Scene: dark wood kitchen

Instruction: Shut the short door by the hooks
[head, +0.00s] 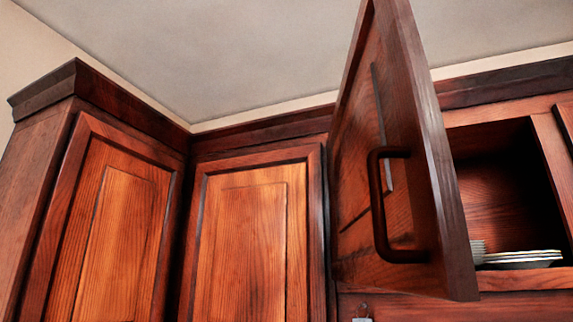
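A short dark wood cabinet door (355,220) stands wide open, swung out toward me, in the middle right of the head view. It has a dark bar handle (380,205) on its face. The open cabinet (490,190) shows to the right of the door, with a dark inside. A small part of what may be a metal hook (362,318) shows at the bottom edge, below the door. My gripper is not in view.
White plates (520,258) are stacked on the cabinet floor, behind the front edge. Two closed cabinet doors (240,235) (115,230) stand to the left. The ceiling (240,60) is above. The space in front of the closed doors looks clear.

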